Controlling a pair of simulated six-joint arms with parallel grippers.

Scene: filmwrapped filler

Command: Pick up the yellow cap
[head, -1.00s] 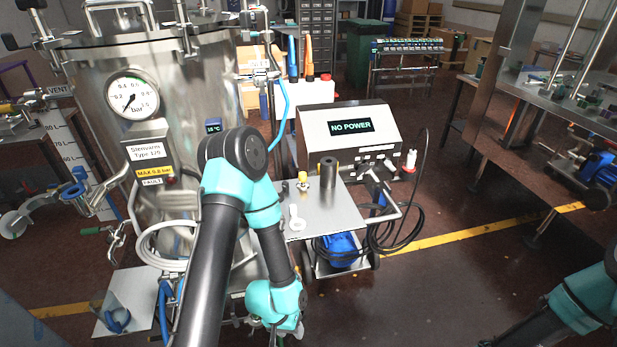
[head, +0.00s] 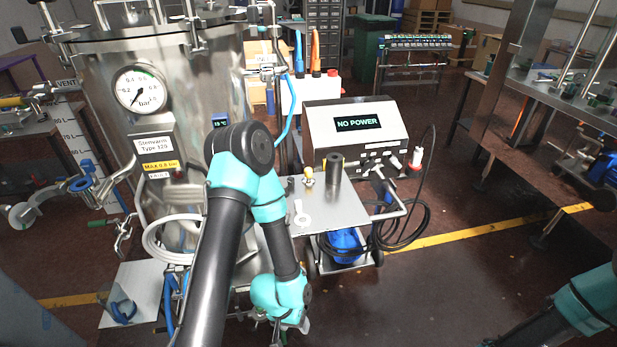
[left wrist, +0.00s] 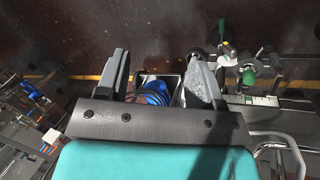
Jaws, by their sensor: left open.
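The yellow cap (head: 309,171) is small and sits on a fitting on the metal top of the cart (head: 345,212), left of a dark upright cylinder (head: 334,167). My left gripper (head: 278,331) is low at the bottom of the head view, below and in front of the cart top and well apart from the cap. In the left wrist view my left gripper (left wrist: 162,78) has its two fingers spread with nothing held. A blue thing shows farther off between them. I cannot make out the cap there. My right arm enters at lower right, its gripper out of view.
A large steel vessel (head: 185,75) with a gauge stands left of the cart. A box reading NO POWER (head: 357,130) stands behind the cart top, with black cables at its right. A white spoon-shaped piece (head: 301,213) lies on the cart.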

